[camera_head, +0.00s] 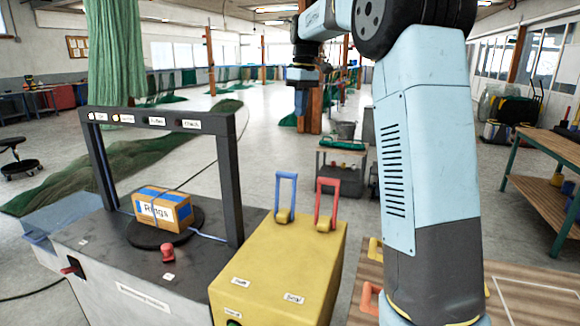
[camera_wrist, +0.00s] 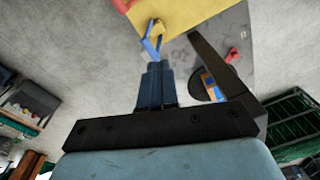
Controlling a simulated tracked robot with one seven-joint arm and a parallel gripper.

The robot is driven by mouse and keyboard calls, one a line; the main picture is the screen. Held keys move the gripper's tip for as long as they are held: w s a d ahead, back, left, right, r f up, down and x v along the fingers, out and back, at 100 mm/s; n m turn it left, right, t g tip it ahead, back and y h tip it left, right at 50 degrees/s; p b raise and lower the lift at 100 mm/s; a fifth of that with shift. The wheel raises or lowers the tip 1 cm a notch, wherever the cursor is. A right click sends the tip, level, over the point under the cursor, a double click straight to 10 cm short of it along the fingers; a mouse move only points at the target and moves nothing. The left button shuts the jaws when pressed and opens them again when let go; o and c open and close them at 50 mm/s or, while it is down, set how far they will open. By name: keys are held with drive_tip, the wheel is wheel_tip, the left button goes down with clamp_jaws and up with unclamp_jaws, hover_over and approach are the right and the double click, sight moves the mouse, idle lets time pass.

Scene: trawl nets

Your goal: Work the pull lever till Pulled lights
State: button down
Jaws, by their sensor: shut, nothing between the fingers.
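A yellow box (camera_head: 282,262) carries two upright loop levers, a blue lever (camera_head: 286,196) on the left and a red lever (camera_head: 327,203) on the right. Small labels (camera_head: 240,282) lie in front of them, too small to read surely, so I cannot tell which is the pull lever. My gripper (camera_head: 302,112) hangs in the air beyond the box, fingers down, shut and empty. In the wrist view its blue fingers (camera_wrist: 154,66) point toward the blue lever (camera_wrist: 152,46), which looks apart from them. A dark frame (camera_head: 160,119) bears several labelled lamps; the left ones look orange, labels unclear.
A grey bench (camera_head: 95,245) holds a cardboard box (camera_head: 161,208) on a black disc and a red knob (camera_head: 168,252). A wooden table (camera_head: 535,300) lies at the right. A cart (camera_head: 342,170) stands behind. Open floor lies beyond the yellow box.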

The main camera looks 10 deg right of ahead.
drive_tip(key=w+d+f+n+g+y, duration=0.1)
drive_tip(key=w+d+f+n+g, duration=0.1)
drive_tip(key=w+f, duration=1)
drive_tip(key=w+d+n, duration=0.1)
drive_tip(key=w, duration=0.3)
drive_tip(key=shift+n+g, duration=0.4)
drive_tip(key=shift+f, duration=0.15)
drive_tip(key=s+a+f, duration=0.4)
drive_tip(key=s+f, duration=0.1)
drive_tip(key=f, duration=0.5)
drive_tip(key=shift+s, duration=0.4)
drive_tip(key=shift+f, duration=0.1)
